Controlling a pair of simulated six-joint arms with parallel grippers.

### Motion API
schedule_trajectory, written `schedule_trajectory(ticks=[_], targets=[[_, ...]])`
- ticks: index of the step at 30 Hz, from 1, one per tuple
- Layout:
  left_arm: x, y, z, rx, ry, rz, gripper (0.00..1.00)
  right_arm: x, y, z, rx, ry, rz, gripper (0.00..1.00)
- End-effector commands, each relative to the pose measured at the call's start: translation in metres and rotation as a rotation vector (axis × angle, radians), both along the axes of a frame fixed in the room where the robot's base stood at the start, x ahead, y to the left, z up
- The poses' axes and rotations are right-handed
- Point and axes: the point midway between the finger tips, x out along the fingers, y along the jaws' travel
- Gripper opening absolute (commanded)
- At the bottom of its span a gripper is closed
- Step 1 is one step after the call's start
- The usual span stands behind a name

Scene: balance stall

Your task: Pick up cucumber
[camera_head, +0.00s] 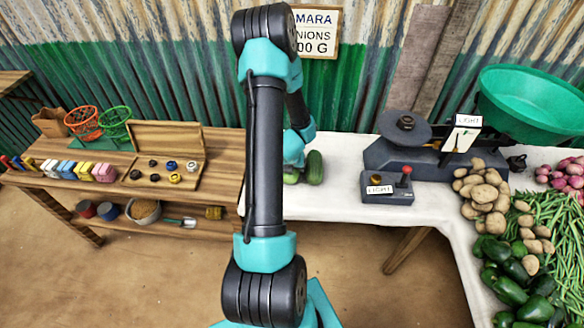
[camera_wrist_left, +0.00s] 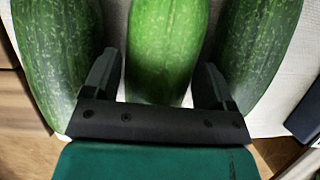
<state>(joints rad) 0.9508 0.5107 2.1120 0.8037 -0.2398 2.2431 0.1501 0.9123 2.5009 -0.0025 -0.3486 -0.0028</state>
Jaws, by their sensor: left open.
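Dark green cucumbers (camera_head: 314,167) lie on the white cloth behind my arm in the head view, partly hidden by it. In the left wrist view three show close up: a lighter green middle cucumber (camera_wrist_left: 165,45), a darker left cucumber (camera_wrist_left: 58,55) and a darker right cucumber (camera_wrist_left: 258,45). My left gripper (camera_wrist_left: 158,78) is open, with one finger on each side of the middle cucumber. The fingers reach into the gaps between it and its neighbours. I cannot tell whether they touch it. The head view hides the fingertips. My right gripper is not in view.
Right of the cucumbers stands a small dark box (camera_head: 387,188) labelled LIGHT, with a red knob. A balance scale (camera_head: 405,155) with a green pan (camera_head: 535,100) is behind it. Potatoes (camera_head: 485,195) and other vegetables fill the right. A wooden bench (camera_head: 222,165) holds weights at left.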

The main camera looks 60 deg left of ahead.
Motion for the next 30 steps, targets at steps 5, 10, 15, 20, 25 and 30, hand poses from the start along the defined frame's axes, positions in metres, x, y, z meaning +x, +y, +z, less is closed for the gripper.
schedule_trajectory(ticks=[5,10,15,20,25,30], targets=[[0.0031,0.0042,-0.0134,0.000,0.000,-0.001,0.78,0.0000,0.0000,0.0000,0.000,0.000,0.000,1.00],[0.0035,0.0048,-0.0141,0.001,0.000,0.000,0.78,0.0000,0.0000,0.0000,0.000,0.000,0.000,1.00],[0.0035,0.0048,-0.0140,0.000,0.000,0.000,0.78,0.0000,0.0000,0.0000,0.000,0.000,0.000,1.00],[0.0035,0.0048,-0.0140,0.000,0.000,0.000,0.78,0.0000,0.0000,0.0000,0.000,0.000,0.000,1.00],[0.0035,0.0046,-0.0140,0.000,0.000,0.000,0.62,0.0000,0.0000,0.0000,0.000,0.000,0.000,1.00],[0.0034,0.0047,-0.0140,0.000,0.000,0.000,0.46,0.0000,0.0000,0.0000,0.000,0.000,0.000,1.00]])
